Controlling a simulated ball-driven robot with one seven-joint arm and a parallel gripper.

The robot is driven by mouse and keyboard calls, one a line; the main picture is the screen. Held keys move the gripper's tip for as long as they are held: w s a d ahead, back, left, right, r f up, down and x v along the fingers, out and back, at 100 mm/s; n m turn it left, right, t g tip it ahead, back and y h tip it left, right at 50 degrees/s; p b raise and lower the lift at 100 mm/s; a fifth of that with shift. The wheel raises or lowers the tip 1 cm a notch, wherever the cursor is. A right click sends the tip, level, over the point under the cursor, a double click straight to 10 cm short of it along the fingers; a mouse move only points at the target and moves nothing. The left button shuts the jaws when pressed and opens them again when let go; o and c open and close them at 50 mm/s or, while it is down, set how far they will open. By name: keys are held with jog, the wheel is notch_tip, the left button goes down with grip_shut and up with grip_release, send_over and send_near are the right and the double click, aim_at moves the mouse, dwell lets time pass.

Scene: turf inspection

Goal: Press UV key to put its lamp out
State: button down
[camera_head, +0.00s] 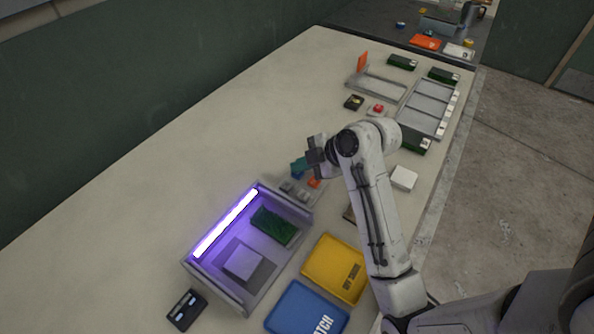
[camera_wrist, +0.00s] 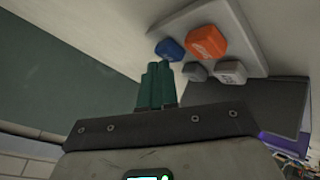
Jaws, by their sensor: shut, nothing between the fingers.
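The lamp (camera_head: 226,222) is a bright white-violet tube, lit, along the back of an open grey box (camera_head: 214,291). The key panel (camera_head: 320,193) stands just behind the box. In the wrist view it carries a blue key (camera_wrist: 170,49), an orange key (camera_wrist: 206,42) and two grey keys (camera_wrist: 195,72) (camera_wrist: 231,73). White markings show on some keys, but I cannot read which is UV. My gripper (camera_head: 298,166), with teal fingers, is shut and empty over the panel's far end. In the wrist view its fingertips (camera_wrist: 159,65) are close to the blue key; I cannot tell whether they touch.
A green sample (camera_head: 274,226) and a grey block (camera_head: 243,264) lie in the box. Yellow (camera_head: 334,267) and blue (camera_head: 307,309) trays are beside it. Grey racks (camera_head: 425,108) and small green-sided pieces stand farther back. The table's left side (camera_head: 190,160) is clear.

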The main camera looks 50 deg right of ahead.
aim_at(301, 174)
jog(key=shift+f, duration=0.25)
jog(key=shift+r, duration=0.1)
jog(key=shift+r+p, duration=0.65)
jog(key=shift+p, duration=0.15)
notch_tip(301, 174, up, 6)
jog(key=p, duration=0.5)
jog(key=shift+p, duration=0.3)
dwell(0.3)
